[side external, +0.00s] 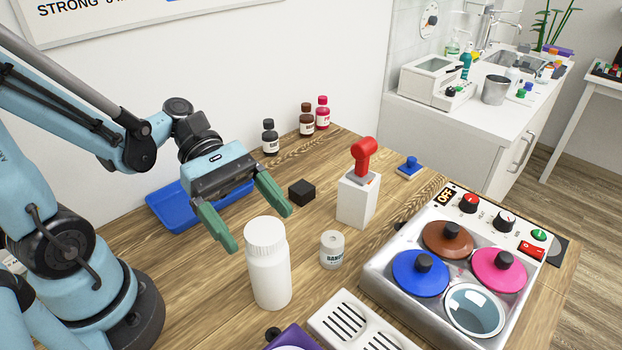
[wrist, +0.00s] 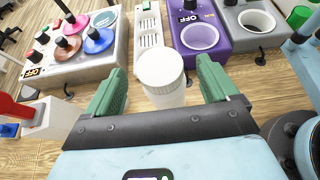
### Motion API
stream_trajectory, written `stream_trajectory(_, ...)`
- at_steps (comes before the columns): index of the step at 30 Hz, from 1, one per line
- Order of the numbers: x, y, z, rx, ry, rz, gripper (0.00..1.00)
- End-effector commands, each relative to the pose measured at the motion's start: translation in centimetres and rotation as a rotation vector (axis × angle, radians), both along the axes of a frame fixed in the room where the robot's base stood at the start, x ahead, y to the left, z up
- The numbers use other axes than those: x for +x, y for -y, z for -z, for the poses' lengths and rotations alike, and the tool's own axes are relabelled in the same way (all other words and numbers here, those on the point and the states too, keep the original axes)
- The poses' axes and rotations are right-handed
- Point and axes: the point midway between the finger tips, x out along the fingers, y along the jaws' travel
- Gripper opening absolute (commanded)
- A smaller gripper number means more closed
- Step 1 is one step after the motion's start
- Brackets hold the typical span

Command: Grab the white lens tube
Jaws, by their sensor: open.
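The closest match to the white lens tube is a tall plain white cylinder with a ribbed cap (side external: 270,275), upright on the wooden table in the side view. No label shows on it. In the wrist view the white cylinder (wrist: 162,78) lies ahead between my two fingers, its round top facing the camera. My gripper (side external: 252,212) has green fingers spread wide with nothing held. In the side view it hovers above the table, left of and behind the cylinder; in the wrist view the fingers (wrist: 160,85) flank it. I cannot tell whether they touch it.
A small grey-white labelled jar (side external: 332,252) stands just right of the cylinder. A white block with a red handle (side external: 357,200), a black cube (side external: 301,192) and a blue tray (side external: 170,212) are behind. A slotted white unit (side external: 345,325) and a multi-pot device (side external: 385,255) fill the front right.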

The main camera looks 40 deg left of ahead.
Motion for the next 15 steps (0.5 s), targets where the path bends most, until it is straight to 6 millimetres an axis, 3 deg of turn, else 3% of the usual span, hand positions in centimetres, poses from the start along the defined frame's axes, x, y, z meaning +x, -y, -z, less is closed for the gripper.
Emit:
stream_trajectory(9,0.0,3.7,1.8,0.002,0.002,0.004,0.87)
stream_trajectory(15,0.0,4.4,2.1,0.002,0.001,0.000,0.87)
